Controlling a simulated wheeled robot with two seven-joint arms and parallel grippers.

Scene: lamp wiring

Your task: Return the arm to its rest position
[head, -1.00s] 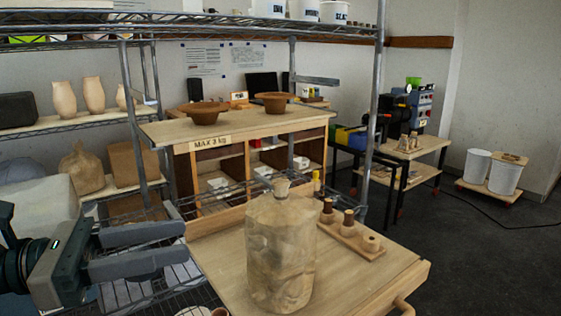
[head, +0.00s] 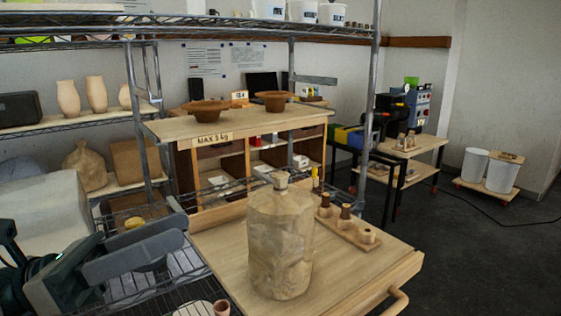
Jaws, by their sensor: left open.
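My left gripper (head: 128,254) is at the lower left of the head view, its two grey fingers pointing right. It is open, with nothing between the fingers. It is over the wire shelf, left of the wooden board and apart from the wrapped jug. The wrapped jug (head: 280,240) stands upright on the wooden board (head: 375,285). My right gripper is not in view.
A wooden rack with several small pegs (head: 345,225) lies behind the jug. A wooden shelf unit marked MAX 3 kg (head: 213,140) carries two brown bowls (head: 207,112). A metal post (head: 367,120) rises behind the board. A small cup (head: 221,308) is at the bottom edge.

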